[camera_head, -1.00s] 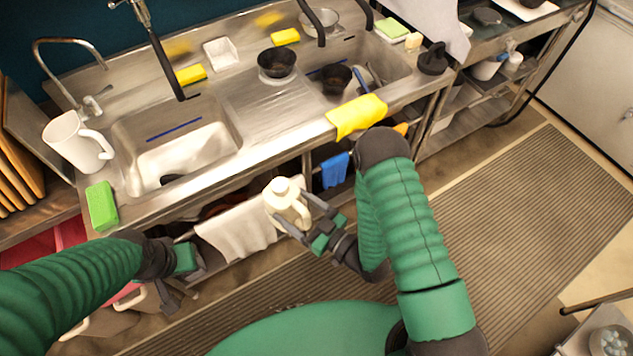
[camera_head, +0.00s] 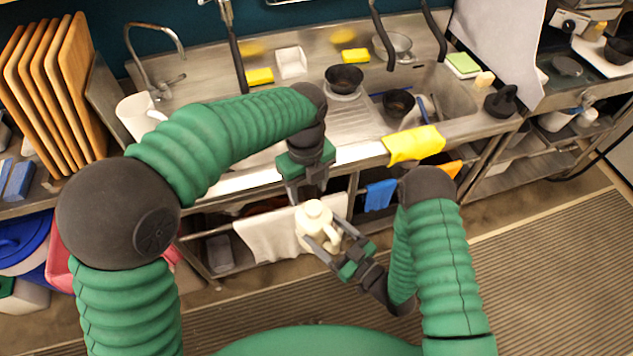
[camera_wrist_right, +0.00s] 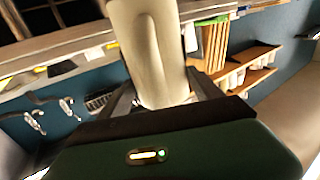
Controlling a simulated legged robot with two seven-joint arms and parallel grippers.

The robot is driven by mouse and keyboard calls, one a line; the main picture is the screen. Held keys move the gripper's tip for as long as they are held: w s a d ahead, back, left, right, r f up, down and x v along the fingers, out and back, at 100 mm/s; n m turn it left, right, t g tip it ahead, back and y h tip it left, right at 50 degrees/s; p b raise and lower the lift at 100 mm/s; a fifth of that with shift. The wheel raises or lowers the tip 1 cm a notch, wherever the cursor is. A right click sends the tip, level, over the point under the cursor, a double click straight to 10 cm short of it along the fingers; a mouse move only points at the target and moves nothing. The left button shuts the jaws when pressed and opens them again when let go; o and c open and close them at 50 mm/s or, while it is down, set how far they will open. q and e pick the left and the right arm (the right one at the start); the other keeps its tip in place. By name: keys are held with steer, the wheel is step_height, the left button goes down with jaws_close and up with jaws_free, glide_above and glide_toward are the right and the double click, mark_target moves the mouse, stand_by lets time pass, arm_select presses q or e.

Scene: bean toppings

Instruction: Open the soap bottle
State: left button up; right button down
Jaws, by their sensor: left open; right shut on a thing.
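The soap bottle is cream coloured with a round cap on top (camera_head: 314,212). In the head view it is held in the air in front of the sink counter, roughly upright. My right gripper (camera_head: 333,248) is shut on its body from the lower right. In the right wrist view the bottle (camera_wrist_right: 150,50) stands between the two fingers, its top out of the frame. My left gripper (camera_head: 307,195) is open and points down just above the cap. I cannot tell whether its fingers touch the cap.
Behind is the steel sink counter with a yellow cloth (camera_head: 413,145) over its front edge. Black bowls (camera_head: 344,78), yellow sponges (camera_head: 260,76) and a white pitcher (camera_head: 136,117) stand on it. A white towel (camera_head: 270,236) and a blue cloth (camera_head: 380,195) hang below. Wooden boards (camera_head: 60,85) stand at the left.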

mark_target(316, 205)
arm_select(q)
steer(key=m, duration=0.1)
steer(key=d, duration=0.1)
steer(key=d+m, duration=0.1)
steer(key=shift+w+r+m, duration=0.25)
steer(key=shift+r+m, duration=0.05)
step_height(316, 205, down, 8)
steer(key=shift+r, duration=0.1)
steer(key=shift+c, duration=0.3)
